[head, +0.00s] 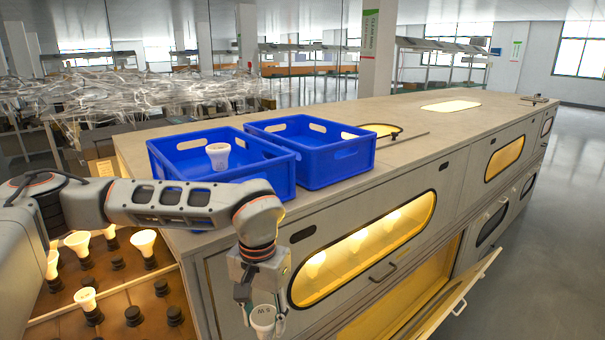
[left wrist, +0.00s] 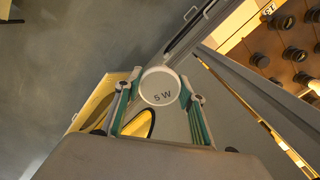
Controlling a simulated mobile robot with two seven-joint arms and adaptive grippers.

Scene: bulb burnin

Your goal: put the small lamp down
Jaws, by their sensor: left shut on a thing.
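The small lamp (head: 263,317) is white with a round face marked "5 W". My left gripper (head: 262,310) is shut on it, low in front of the cabinet's near end in the head view. In the left wrist view the lamp's marked face (left wrist: 160,87) shows between the two fingers (left wrist: 160,98). The lamp's base is hidden. A blue crate (head: 283,173) on the cabinet top holds another white lamp (head: 217,156). A second blue crate (head: 340,166) beside it looks empty. My right gripper is not in view.
Several glowing lamps (head: 144,242) stand in a board with dark sockets (head: 133,316) at the lower left. The long cabinet (head: 450,118) has an open flap door (head: 462,303) at its front. Its top is mostly clear beyond the crates.

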